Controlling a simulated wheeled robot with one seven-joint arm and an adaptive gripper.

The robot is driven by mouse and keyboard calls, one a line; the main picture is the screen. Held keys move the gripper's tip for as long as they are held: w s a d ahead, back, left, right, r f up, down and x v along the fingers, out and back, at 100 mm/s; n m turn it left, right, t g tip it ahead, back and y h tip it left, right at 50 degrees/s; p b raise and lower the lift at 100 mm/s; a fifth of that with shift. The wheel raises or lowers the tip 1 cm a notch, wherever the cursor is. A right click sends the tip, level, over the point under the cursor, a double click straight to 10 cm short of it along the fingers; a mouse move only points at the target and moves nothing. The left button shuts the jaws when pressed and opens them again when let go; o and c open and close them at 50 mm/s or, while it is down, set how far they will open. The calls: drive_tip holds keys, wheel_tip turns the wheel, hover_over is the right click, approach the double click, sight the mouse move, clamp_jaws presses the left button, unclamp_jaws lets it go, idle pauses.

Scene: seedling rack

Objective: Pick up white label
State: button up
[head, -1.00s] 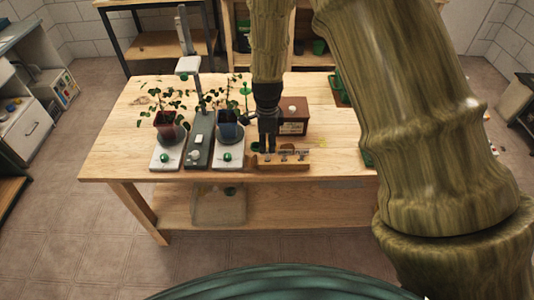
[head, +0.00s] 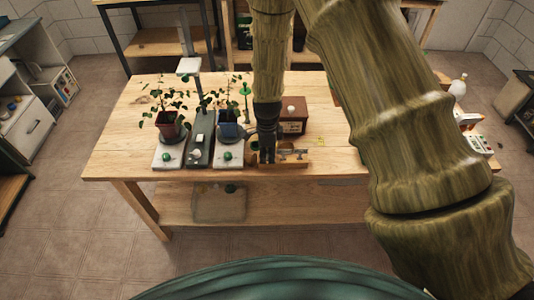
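My gripper (head: 267,158) points straight down at the front of the wooden table, over the left part of a small wooden holder (head: 296,164). Its dark fingers are close together, and the view is too small to show whether they grip anything. Small pale and grey pieces (head: 293,152) stand or lie on the holder just right of the fingers. I cannot clearly make out which of them is the white label. The holder's left part is partly hidden behind my gripper.
Two potted plants (head: 171,128) (head: 228,128) stand on white-based stands left of my gripper, with a grey upright stand (head: 199,145) between them. A brown box (head: 293,120) with a white knob is just behind. Yellow bits (head: 320,141) lie to the right. The table's left end (head: 120,150) is clear.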

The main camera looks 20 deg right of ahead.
drive_tip(key=shift+c, duration=0.4)
clamp_jaws()
drive_tip(key=shift+r, duration=0.1)
